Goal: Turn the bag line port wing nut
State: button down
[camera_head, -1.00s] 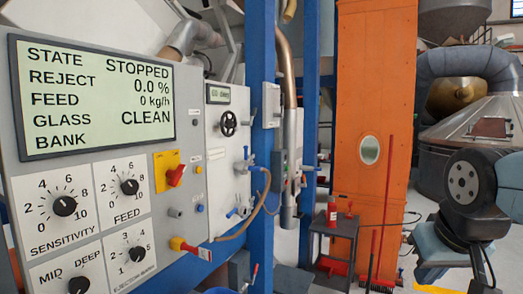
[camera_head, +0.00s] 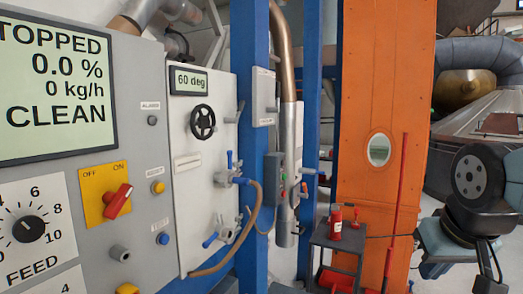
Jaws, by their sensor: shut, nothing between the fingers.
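I cannot pick out the bag line port wing nut for certain. A pale grey panel (camera_head: 203,150) carries a black handwheel (camera_head: 202,122) and small blue-handled fittings (camera_head: 233,172). A tan hose (camera_head: 252,222) curves down from these fittings. Another blue-handled fitting (camera_head: 211,240) sits lower on the panel. The fittings are too small to tell whether one is a wing nut. Part of my own arm shows at the right edge, far from the panel. My gripper's fingers are not in view.
A control cabinet (camera_head: 140,70) with a screen, knobs and a red switch (camera_head: 117,201) fills the left. Blue posts (camera_head: 249,60) stand in front of a silver pipe. A dark cart (camera_head: 337,240) holds a red bottle (camera_head: 336,222). An orange column (camera_head: 390,70) rises behind it.

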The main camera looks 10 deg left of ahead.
aim_at(238, 165)
jog(key=i, duration=0.85)
jog(key=u, duration=0.1)
